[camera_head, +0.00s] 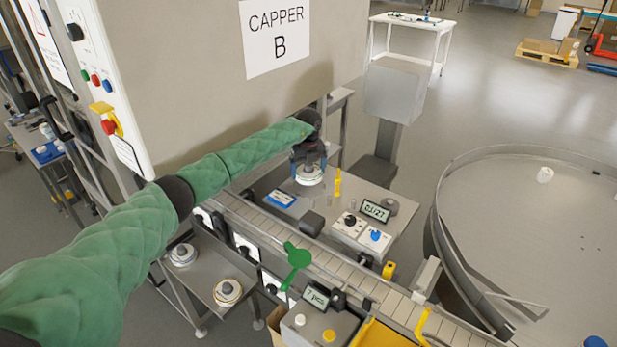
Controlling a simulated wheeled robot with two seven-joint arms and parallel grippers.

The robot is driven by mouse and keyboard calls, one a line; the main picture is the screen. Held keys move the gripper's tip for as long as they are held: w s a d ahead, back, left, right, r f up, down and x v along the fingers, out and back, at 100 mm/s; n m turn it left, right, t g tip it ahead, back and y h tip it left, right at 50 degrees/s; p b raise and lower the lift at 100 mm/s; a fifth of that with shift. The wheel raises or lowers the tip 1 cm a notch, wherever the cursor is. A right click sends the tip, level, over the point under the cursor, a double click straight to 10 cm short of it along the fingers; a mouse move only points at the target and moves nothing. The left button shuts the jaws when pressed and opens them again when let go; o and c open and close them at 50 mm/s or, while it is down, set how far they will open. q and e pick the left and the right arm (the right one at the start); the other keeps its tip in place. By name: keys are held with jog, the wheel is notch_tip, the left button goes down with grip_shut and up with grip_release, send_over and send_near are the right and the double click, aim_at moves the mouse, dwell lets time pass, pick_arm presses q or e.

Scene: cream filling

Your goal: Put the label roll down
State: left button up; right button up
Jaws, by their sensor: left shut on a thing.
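My left arm, in a green sleeve, reaches in from the left across the conveyor. My left gripper (309,164) points down and is shut on a label roll (309,177), a white disc with a dark centre. The roll is over the back left part of the grey work table (338,262) behind the conveyor. I cannot tell whether it touches the tabletop. The gripper hides part of the roll's top. Two similar rolls, one at the back (183,254) and one at the front (227,292), lie on a low grey shelf at the left. My right gripper is not in view.
A blue-and-white item (281,198), a yellow upright piece (338,183), a display (375,210) and knob boxes stand on the work table. The conveyor (345,268) runs along its front. The capper cabinet (190,90) rises at the left; a round table (530,240) is at the right.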

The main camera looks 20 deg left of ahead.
aim_at(309, 177)
pick_arm(q)
jog(key=shift+f+p, duration=0.9)
jog(key=shift+p, duration=0.05)
jog(key=shift+f+p, duration=0.55)
jog(key=shift+f, duration=0.55)
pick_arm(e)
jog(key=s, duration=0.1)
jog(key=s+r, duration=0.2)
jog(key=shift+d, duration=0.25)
pick_arm(q)
jog(key=shift+f+b, duration=0.3)
jog(key=shift+b, duration=0.1)
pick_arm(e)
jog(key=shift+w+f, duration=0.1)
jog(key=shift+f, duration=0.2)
pick_arm(q)
jog(key=o, duration=0.8)
jog(key=shift+r, duration=0.1)
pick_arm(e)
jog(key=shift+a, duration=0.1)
pick_arm(q)
jog(key=shift+r, duration=0.1)
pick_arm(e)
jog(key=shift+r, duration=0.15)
